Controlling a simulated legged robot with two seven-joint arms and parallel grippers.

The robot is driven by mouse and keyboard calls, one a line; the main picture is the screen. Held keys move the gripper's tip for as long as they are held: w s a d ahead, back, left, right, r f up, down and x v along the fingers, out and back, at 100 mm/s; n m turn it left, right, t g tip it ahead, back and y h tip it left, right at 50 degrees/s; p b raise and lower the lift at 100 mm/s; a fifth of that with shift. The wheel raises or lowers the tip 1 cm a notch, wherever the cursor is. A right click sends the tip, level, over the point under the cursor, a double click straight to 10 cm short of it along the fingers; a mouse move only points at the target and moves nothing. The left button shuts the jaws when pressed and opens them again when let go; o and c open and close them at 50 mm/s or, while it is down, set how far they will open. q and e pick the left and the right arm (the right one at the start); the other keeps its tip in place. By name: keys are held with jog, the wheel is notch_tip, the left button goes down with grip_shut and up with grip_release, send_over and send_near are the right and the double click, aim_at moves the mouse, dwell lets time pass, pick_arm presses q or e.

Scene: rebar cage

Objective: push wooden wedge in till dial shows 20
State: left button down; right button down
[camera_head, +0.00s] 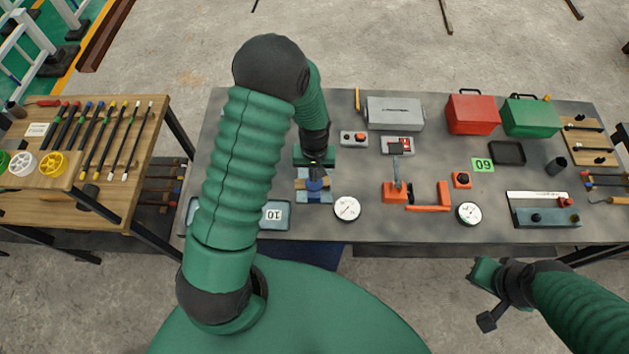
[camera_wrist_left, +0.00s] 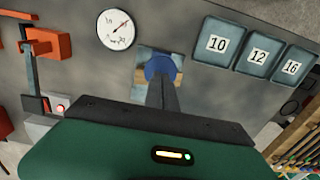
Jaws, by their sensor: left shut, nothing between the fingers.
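A small blue fixture (camera_head: 316,197) stands on the grey bench below my left gripper (camera_head: 316,177). A strip of tan wood, which looks like the wedge (camera_head: 299,184), shows beside a round blue part; the wood also shows in the left wrist view (camera_wrist_left: 179,76). My left gripper is shut and empty, its fingers (camera_wrist_left: 162,94) pointing at the round blue part and hiding some of it. I cannot tell whether they touch. A white dial (camera_head: 347,208) lies right of the fixture; it also shows in the wrist view (camera_wrist_left: 116,29), its numbers too small to read. My right gripper (camera_head: 483,296) hangs off the bench's front edge.
Blue-grey trays numbered 10 (camera_wrist_left: 217,45), 12 (camera_wrist_left: 258,58) and 16 (camera_wrist_left: 291,67) lie beside the fixture. An orange clamp (camera_head: 396,193) and a second dial (camera_head: 469,213) stand to the right.

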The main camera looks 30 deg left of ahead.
pick_arm(q)
jog(key=shift+s+r, duration=0.1)
jog(key=shift+f+b, duration=0.6)
jog(key=shift+f, duration=0.2)
dwell(0.6)
notch_tip(320, 180, up, 7)
jog(key=p, duration=0.5)
jog(key=shift+p, duration=0.3)
